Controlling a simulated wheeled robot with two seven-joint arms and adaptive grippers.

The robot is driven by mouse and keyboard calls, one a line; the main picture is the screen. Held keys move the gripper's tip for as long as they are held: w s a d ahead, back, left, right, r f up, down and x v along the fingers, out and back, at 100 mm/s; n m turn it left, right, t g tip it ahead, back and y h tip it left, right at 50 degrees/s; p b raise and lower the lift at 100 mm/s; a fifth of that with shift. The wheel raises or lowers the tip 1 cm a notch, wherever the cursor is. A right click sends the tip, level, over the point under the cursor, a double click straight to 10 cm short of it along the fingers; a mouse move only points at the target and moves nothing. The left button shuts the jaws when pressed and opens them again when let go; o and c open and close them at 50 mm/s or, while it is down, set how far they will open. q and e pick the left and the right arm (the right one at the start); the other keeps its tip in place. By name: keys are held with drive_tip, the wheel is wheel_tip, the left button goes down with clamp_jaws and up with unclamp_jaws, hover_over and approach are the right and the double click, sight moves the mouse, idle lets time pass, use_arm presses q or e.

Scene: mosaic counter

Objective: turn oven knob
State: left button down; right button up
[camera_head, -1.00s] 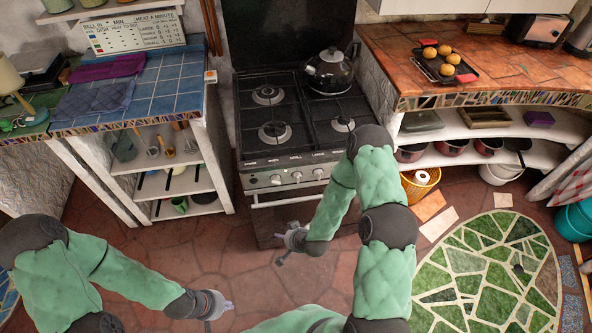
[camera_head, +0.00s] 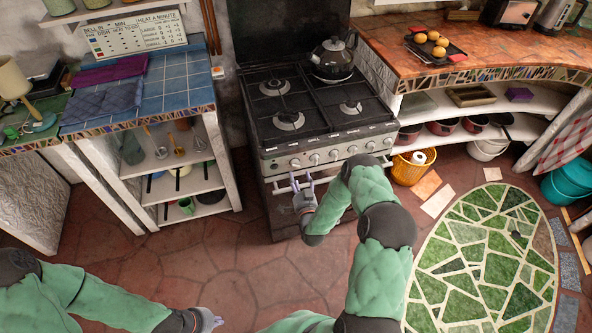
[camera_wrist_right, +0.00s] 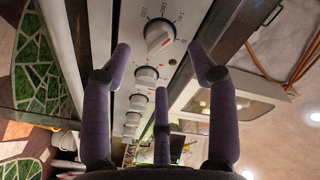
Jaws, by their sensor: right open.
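The leftmost knob (camera_head: 295,163) is just above my right gripper (camera_head: 303,182), which points up at the panel's left end, in front of the oven door. In the right wrist view, my right gripper (camera_wrist_right: 162,72) has its purple fingers spread and empty. The nearest knob (camera_wrist_right: 158,38), with a printed dial around it, lies ahead between the fingertips, with no contact visible. More knobs (camera_wrist_right: 146,76) line up below it. My left gripper (camera_head: 208,319) is low at the bottom edge, far from the stove; its fingers are unclear.
A kettle (camera_head: 333,58) stands on the back right burner. The oven door handle (camera_head: 283,188) runs below the knobs, close to my right gripper. A shelf unit (camera_head: 226,170) stands left of the stove, and a yellow basket (camera_head: 408,172) right. The floor before the stove is open.

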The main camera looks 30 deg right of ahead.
sight(296, 165)
drive_tip(key=b+x, duration=0.1)
drive_tip(key=x, duration=0.5)
drive_tip(key=c, duration=1.1)
